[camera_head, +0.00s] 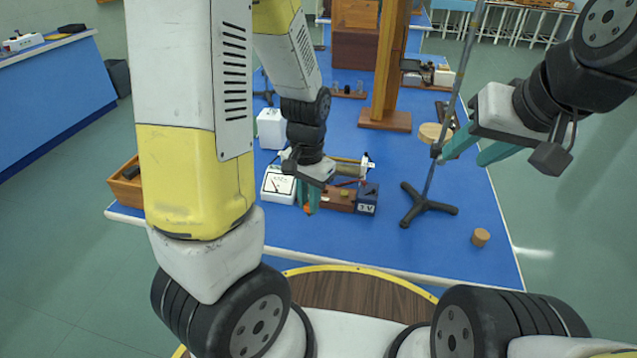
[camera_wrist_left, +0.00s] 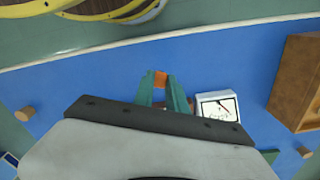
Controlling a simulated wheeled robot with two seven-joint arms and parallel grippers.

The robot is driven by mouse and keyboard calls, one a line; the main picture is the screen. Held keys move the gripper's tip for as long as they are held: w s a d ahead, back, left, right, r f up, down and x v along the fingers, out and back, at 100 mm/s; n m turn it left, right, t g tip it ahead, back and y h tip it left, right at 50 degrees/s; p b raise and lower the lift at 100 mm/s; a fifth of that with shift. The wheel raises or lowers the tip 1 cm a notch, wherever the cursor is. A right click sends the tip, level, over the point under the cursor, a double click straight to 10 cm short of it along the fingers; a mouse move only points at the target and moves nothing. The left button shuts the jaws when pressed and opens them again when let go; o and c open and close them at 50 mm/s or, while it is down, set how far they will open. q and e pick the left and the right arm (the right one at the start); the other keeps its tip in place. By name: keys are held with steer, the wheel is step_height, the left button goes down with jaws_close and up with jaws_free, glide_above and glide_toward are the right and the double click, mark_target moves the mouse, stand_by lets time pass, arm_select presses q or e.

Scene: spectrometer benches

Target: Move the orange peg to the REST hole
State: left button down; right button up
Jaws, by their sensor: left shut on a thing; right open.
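The orange peg (camera_head: 307,209) is between the teal fingertips of my left gripper (camera_head: 309,198), which is shut on it. In the left wrist view the peg (camera_wrist_left: 160,79) shows at the ends of the fingers (camera_wrist_left: 162,90). In the head view it appears in front of a brown wooden block (camera_head: 340,199); the gap between peg and bench cannot be told. My right gripper (camera_head: 478,152) is open and empty near the stand rod on the right. I cannot make out the REST hole or its label in either view.
A white meter (camera_head: 278,185) stands left of the wooden block, and a dark 3V box (camera_head: 366,198) right of it. A black tripod stand (camera_head: 428,206) and a cork (camera_head: 480,237) are further right. A wooden tray (camera_head: 126,184) sits at the left edge. The blue bench front is clear.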

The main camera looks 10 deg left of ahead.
arm_select(q)
steer(key=shift+r, duration=0.25)
steer(key=shift+w, duration=0.15)
steer(key=w+d+f, duration=0.1)
steer(key=w, duration=1.4)
steer(key=shift+w+d+f, duration=0.1)
steer(key=shift+f, duration=3.15)
steer(key=c, duration=1.3)
jaws_free()
steer(key=shift+o, duration=0.2)
